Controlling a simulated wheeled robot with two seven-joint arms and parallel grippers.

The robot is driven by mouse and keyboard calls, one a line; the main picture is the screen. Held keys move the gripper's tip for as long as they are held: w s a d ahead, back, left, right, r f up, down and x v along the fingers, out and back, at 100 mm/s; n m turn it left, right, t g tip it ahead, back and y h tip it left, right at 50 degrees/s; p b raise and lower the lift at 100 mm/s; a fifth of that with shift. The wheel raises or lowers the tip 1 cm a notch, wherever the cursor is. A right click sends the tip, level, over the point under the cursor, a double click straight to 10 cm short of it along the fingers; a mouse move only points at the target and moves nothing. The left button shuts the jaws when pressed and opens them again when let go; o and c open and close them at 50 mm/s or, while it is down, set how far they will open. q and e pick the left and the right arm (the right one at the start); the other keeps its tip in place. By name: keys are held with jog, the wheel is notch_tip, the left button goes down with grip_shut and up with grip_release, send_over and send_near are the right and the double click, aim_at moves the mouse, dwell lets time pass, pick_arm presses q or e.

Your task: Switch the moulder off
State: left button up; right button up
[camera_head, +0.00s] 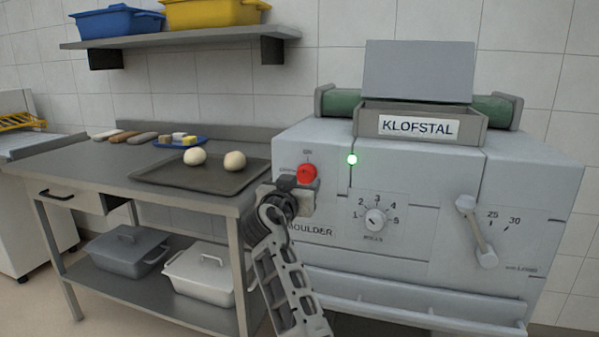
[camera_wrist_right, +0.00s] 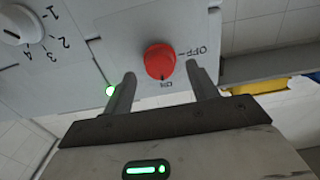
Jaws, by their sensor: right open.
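The moulder (camera_head: 440,210) is a large grey machine with a KLOFSTAL sign. Its round red switch knob (camera_head: 307,173) is at the left of the front panel. In the right wrist view, the red knob (camera_wrist_right: 160,61) has its dark pointer mark at the ON label, with OFF off to one side. A green lamp (camera_head: 352,160) is lit on the moulder. My right gripper (camera_head: 296,186) is open at the knob, its two fingers on either side of it in the wrist view (camera_wrist_right: 159,70). I cannot tell whether they touch it. My left gripper is not in view.
A numbered dial (camera_head: 376,220) and a lever (camera_head: 477,232) sit right of the knob. A steel table (camera_head: 95,172) stands on the left, with a dark tray (camera_head: 160,176) holding two dough balls. A wall shelf (camera_head: 180,39) carries blue and yellow bins.

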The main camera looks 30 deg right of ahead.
aim_at(306, 175)
jog(key=shift+w+d, duration=0.4)
jog(key=shift+d, duration=0.1)
jog(key=shift+w+d, duration=0.4)
jog(key=shift+d, duration=0.05)
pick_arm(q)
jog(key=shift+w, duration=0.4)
pick_arm(e)
jog(key=c, duration=1)
